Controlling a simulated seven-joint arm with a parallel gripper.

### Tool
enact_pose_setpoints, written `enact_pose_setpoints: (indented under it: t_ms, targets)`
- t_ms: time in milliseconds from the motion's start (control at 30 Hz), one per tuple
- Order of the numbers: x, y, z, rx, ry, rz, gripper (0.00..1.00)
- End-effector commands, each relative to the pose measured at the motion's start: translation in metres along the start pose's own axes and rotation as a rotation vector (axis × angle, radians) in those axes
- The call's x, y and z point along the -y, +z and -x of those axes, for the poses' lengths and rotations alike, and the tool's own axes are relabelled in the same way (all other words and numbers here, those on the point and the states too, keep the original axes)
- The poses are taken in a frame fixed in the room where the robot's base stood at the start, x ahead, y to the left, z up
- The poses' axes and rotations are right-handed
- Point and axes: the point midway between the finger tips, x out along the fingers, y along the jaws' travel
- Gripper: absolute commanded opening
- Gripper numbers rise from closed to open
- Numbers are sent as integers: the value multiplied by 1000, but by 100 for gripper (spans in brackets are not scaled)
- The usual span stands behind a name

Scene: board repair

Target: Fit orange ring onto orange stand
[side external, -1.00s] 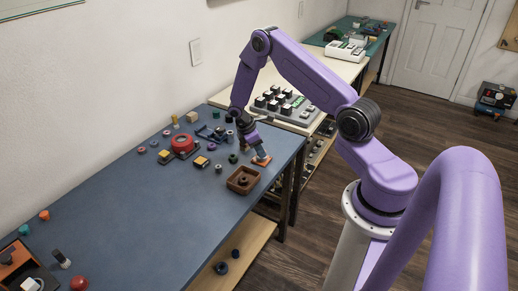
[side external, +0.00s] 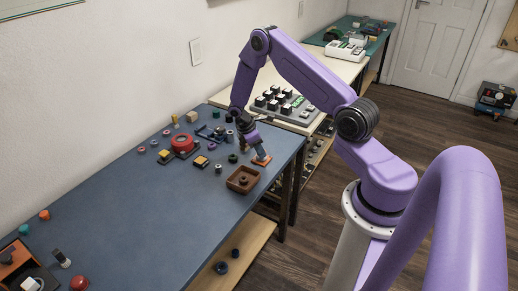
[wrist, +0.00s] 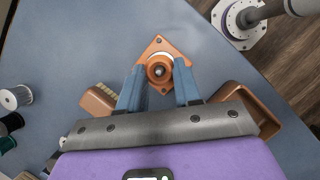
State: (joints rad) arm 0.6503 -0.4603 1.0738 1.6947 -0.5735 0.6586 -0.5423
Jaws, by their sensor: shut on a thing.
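The orange stand (wrist: 160,44) has a diamond-shaped base plate with small holes and lies on the blue table; it also shows in the side view (side external: 262,161). The orange ring (wrist: 152,72) is between my fingertips, over the middle of the stand. A grey post tip shows in the ring's hole. I cannot tell how low the ring sits on the post. My gripper (wrist: 159,84) points down over the stand, its blue-grey fingers shut on the ring from both sides. In the side view my gripper (side external: 260,153) hides the ring.
A brown open box (side external: 243,180) stands close to the stand, and its edge shows in the wrist view (wrist: 248,97). Spools (wrist: 14,97) are further left. The table's edge is near on the right.

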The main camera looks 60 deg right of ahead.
Motion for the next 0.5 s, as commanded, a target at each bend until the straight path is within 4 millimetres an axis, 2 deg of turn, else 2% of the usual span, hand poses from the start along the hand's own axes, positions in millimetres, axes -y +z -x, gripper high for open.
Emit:
enact_pose_setpoints:
  t_ms: [500]
  targets:
    - [0, -3, -7, 1, -1, -1, 5]
